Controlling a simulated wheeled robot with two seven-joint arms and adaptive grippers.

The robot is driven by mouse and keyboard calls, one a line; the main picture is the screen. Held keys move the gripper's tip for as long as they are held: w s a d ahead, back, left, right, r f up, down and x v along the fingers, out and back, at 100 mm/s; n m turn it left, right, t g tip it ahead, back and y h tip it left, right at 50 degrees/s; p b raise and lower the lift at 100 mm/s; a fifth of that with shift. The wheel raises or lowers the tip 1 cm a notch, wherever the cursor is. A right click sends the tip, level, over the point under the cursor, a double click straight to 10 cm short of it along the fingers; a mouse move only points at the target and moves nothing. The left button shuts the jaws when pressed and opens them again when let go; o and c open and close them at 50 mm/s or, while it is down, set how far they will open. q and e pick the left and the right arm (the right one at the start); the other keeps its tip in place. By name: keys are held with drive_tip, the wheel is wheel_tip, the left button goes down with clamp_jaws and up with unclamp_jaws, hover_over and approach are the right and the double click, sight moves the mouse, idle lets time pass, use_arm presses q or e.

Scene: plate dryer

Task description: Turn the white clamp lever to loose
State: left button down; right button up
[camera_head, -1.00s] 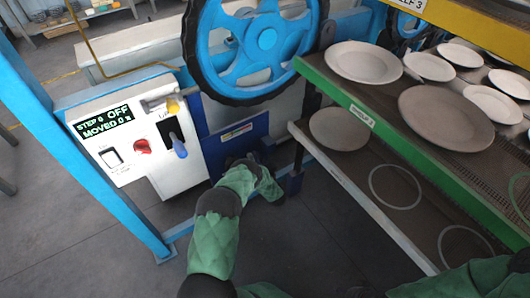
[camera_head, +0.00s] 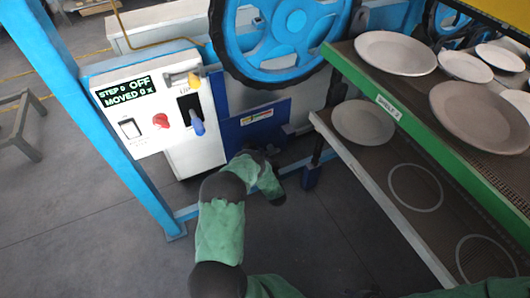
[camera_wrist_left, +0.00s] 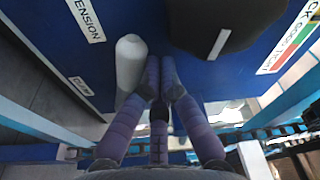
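The white clamp lever (camera_wrist_left: 128,68) shows in the left wrist view as a rounded white bar against a blue panel (camera_wrist_left: 180,75). My left gripper (camera_wrist_left: 160,72) has its fingertips close together just right of the lever. I see nothing between them, and I cannot tell whether the left finger touches the lever. In the head view my left arm reaches the blue panel (camera_head: 235,137) below the wheel; its gripper and the lever are mostly hidden there. My right gripper is out of view.
A black knob (camera_wrist_left: 225,22) with a white mark sits right of the lever. A control box (camera_head: 150,105) reading OFF stands left of the panel, below and left of a blue wheel (camera_head: 284,30). The plate shelves (camera_head: 440,150) stand to the right.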

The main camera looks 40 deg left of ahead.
use_arm(q)
drive_tip(key=shift+s+a+f+b, duration=0.1)
drive_tip(key=shift+s+f+b, duration=0.15)
drive_tip(key=shift+f, duration=0.2)
drive_tip(key=shift+s+a+f+b, duration=0.1)
drive_tip(key=shift+s+f+b, duration=0.05)
drive_tip(key=shift+f+b, duration=0.2)
drive_tip(key=shift+f, duration=0.1)
